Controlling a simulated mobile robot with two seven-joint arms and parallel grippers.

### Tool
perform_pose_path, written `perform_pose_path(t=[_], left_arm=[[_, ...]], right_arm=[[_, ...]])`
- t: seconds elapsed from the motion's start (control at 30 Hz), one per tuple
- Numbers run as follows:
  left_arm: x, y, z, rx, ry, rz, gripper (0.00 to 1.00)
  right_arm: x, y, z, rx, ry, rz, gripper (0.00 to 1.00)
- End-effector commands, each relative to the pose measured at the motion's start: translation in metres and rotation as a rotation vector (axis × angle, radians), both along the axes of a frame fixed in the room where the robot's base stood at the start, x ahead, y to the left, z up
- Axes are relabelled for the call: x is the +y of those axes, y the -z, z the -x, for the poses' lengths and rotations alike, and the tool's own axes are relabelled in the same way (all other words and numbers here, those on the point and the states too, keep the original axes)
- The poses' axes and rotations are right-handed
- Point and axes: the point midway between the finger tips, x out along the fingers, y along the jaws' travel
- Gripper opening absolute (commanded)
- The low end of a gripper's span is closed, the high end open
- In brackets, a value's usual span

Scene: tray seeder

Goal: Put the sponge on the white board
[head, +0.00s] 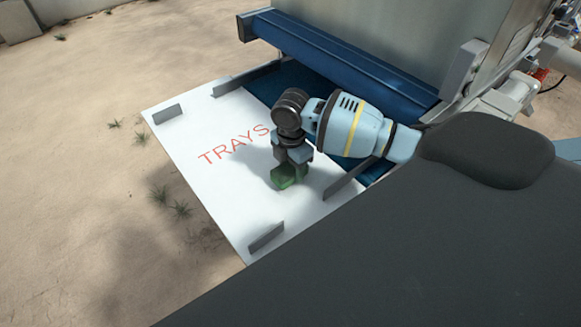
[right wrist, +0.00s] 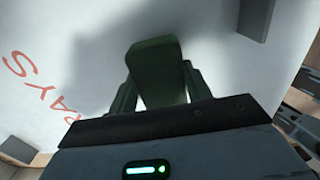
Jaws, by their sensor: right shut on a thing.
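The white board (head: 207,187) bears the red word TRAYS and shows as a pale surface in the right wrist view (right wrist: 40,103). My right gripper (head: 289,172) is over the board, to the right of the lettering, pointing down. It is shut on the green sponge (head: 284,177), which also shows between the fingers in the right wrist view (right wrist: 157,70). The sponge is at or just above the board; I cannot tell whether it touches. The fingers partly hide it in the head view. My left gripper is in neither view.
Short grey upright plates stand on the board, at its front (head: 266,238), back left (head: 167,113) and right (head: 348,180). A blue conveyor (head: 345,62) and a large grey machine (head: 390,28) lie behind. Sandy ground (head: 60,190) is at left. The board's left part is clear.

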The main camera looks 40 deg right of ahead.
Motion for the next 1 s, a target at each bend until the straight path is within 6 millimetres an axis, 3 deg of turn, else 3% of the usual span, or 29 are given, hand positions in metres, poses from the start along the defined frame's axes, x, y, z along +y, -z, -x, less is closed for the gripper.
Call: perform_pose_path(t=[0.13, 0.57, 0.6, 0.73, 1.0], left_arm=[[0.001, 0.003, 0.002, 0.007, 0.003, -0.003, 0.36], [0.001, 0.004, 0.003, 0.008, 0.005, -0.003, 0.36], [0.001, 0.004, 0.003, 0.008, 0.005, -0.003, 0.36], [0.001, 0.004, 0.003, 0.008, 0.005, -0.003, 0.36], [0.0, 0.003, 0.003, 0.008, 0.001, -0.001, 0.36]], right_arm=[[0.0, 0.018, 0.0, 0.001, 0.001, 0.0, 0.27], [0.0, 0.022, 0.0, 0.0, 0.0, 0.0, 0.27], [0.0, 0.022, 0.0, -0.001, 0.0, 0.0, 0.51], [0.0, 0.022, 0.0, -0.001, 0.0, 0.0, 0.68], [0.0, 0.021, 0.0, -0.001, 0.0, 0.0, 0.7]])
